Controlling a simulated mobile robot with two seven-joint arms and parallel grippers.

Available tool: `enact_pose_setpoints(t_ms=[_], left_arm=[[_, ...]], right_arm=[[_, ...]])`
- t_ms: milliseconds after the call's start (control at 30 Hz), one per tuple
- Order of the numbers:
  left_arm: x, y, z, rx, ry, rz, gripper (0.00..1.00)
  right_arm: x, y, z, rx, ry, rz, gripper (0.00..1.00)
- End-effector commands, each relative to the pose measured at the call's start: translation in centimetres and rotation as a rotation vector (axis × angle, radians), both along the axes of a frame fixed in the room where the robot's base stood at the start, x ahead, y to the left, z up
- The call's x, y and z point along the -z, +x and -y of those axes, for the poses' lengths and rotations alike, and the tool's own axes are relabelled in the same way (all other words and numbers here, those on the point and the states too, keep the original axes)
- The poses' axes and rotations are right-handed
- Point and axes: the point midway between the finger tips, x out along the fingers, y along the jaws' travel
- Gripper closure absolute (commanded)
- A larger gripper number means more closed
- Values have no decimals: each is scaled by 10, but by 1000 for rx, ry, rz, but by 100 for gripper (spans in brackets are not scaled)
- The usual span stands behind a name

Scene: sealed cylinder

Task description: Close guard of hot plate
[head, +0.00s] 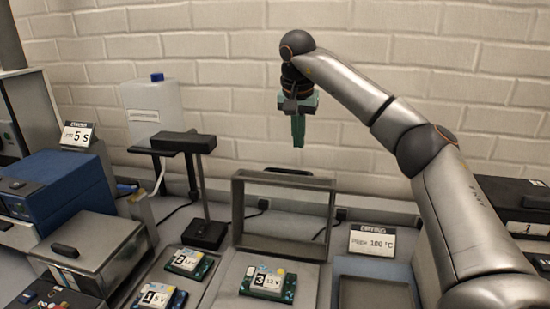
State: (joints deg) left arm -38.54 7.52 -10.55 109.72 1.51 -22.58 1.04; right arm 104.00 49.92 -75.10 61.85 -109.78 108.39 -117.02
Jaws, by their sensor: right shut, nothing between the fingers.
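The guard looks to be the grey rectangular metal frame (237,212), standing upright at the back of a flat grey plate (230,290), which looks like the hot plate. A circuit board marked 3 (268,282) lies on that plate in front of the frame. My right gripper (298,142) points down above and behind the frame's top edge, near the wall. Its green fingers are shut with nothing between them, and it looks clear of the frame. My left gripper is not in view.
A sign reading 100 °C (372,242) stands right of the frame. A black stand (205,232) is close on its left. Boards 2 (188,262) and 1 (158,297) lie at front left. A white jug (153,112) and blue box (60,190) are further left.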

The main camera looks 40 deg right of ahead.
Motion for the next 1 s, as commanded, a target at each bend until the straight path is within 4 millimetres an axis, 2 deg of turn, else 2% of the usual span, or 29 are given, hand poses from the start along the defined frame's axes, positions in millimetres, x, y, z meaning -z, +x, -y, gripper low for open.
enact_pose_setpoints(t_ms=[33, 100, 267, 467, 767, 800, 1000], left_arm=[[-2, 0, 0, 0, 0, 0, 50], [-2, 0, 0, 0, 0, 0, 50], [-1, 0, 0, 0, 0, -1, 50], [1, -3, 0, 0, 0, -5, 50], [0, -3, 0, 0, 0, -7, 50], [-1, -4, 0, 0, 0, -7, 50], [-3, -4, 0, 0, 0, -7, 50]], right_arm=[[-3, -2, 11, -23, -11, -6, 100], [-5, -4, 19, -55, -24, -13, 100], [1, -5, 26, -80, -33, -22, 100], [33, 1, 33, -81, -33, -25, 100], [96, 12, 49, -79, -33, -25, 100], [88, 10, 43, -85, -33, -18, 100], [80, -3, 27, -82, -33, -19, 100]])
